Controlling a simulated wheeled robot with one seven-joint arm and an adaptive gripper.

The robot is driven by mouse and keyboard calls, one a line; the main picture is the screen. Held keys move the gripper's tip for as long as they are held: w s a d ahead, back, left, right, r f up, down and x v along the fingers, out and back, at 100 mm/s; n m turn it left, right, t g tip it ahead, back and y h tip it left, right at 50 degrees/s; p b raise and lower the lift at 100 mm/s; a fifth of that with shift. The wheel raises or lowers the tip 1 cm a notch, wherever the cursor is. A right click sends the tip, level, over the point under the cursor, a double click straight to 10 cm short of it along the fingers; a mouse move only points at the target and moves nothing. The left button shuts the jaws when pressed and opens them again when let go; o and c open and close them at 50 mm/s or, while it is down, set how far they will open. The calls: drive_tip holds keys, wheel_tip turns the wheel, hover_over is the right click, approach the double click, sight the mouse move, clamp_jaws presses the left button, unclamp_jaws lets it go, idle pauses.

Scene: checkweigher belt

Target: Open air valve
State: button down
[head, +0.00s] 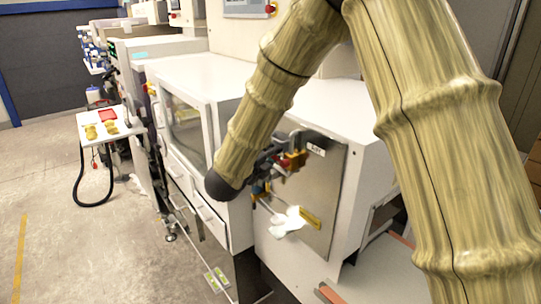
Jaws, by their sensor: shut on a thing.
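A grey metal panel (325,185) with a small white label (315,149) is on the front of the white machine, right of centre. The air valve (296,159) shows as a small red and brass-coloured part just left of the label. My dark gripper (279,165) is at the valve, reaching in from the left, and is shut on it. The fingers and the valve handle overlap, so the handle's exact angle cannot be told. A yellow bar (311,217) and a white, cloth-like piece (289,222) are below the gripper.
A white cabinet (205,75) with a window and drawers stands left of the panel. A small table (107,123) with yellow items and a black hose is at the far left. The floor at left is clear. My arm hides much of the right side.

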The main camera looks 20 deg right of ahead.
drive_tip(key=c, duration=1.4)
unclamp_jaws()
drive_tip(key=shift+c, duration=0.2)
drive_tip(key=shift+r+p, duration=0.1)
drive_tip(key=shift+p, duration=0.7)
drive_tip(key=n+p, duration=0.1)
drive_tip(key=p, duration=0.2)
drive_tip(key=shift+f+g, duration=0.3)
drive_tip(key=shift+f, duration=0.05)
drive_tip(key=b+v, duration=0.5)
drive_tip(key=v, duration=0.6)
drive_tip(key=s+d+f+n+y+b, duration=0.1)
drive_tip(key=f+n, duration=0.3)
drive_tip(key=f, duration=0.6)
drive_tip(key=s+d+f+n+y+b, duration=0.1)
drive_tip(key=f+n+y+b, duration=0.1)
drive_tip(key=f, duration=0.9)
drive_tip(key=s+d+f+n+g+y+b, duration=0.1)
drive_tip(key=s+f+n+y+b, duration=0.1)
drive_tip(key=f+n, duration=0.5)
wheel_tip(320, 180, down, 4)
drive_tip(key=shift+y, duration=0.8)
drive_tip(key=shift+d, duration=0.1)
